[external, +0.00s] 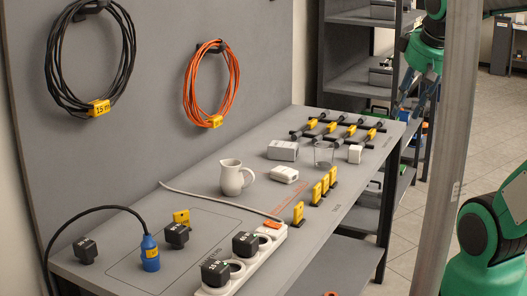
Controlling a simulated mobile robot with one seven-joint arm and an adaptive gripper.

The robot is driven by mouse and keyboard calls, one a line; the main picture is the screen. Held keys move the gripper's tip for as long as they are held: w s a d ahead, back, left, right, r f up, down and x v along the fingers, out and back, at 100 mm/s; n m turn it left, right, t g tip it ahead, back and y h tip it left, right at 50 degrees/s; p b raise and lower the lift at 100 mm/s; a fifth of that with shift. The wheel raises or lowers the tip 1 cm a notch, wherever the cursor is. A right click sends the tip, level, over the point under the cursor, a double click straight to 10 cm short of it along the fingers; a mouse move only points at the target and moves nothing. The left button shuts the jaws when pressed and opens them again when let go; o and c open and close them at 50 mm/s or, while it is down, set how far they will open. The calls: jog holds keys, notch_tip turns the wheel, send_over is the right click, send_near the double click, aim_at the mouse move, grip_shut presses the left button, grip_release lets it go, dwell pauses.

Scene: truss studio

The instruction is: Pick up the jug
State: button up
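The jug (231,178) is a small cream-white pitcher with a handle on its right side. It stands upright on the grey workbench (205,200), near the back panel. My gripper (408,106) hangs at the upper right, beyond the right end of the bench and well apart from the jug. Its two dark fingers point down and look spread, with nothing visible between them. A grey post hides part of my arm.
White boxes (283,150) and a clear glass (324,154) stand right of the jug. Yellow-marked clips (316,193) line the front. A power strip (240,268) with black plugs lies nearer. A pale cable (215,203) runs before the jug. Coiled cables (212,85) hang behind.

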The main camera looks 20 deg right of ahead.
jog(key=w+a+r+n+g+p, duration=0.1)
jog(key=w+a+n, duration=0.2)
jog(key=w, duration=0.3)
jog(key=w+a+n+p, duration=0.2)
jog(key=w+a+n, duration=0.15)
jog(key=w, duration=0.25)
jog(key=n+g+p, duration=0.3)
jog(key=n+p, duration=0.3)
jog(key=n, duration=1.1)
send_over(252, 172)
jog(key=s+d, duration=0.1)
notch_tip(252, 172, down, 17)
jog(key=shift+s+m+y, duration=0.2)
jog(key=shift+m+y, duration=0.05)
jog(key=shift+y, duration=0.15)
jog(key=shift+w+a+f+b, duration=0.15)
jog(key=shift+f+b, duration=0.1)
jog(key=shift+f, duration=1.15)
jog(key=shift+w+a+f+b, duration=0.1)
jog(key=shift+w+f+b, duration=0.1)
jog(key=shift+f, duration=1.25)
jog(key=shift+w+a+f+b, duration=0.1)
jog(key=shift+f+b, duration=0.15)
jog(key=shift+f, duration=1.15)
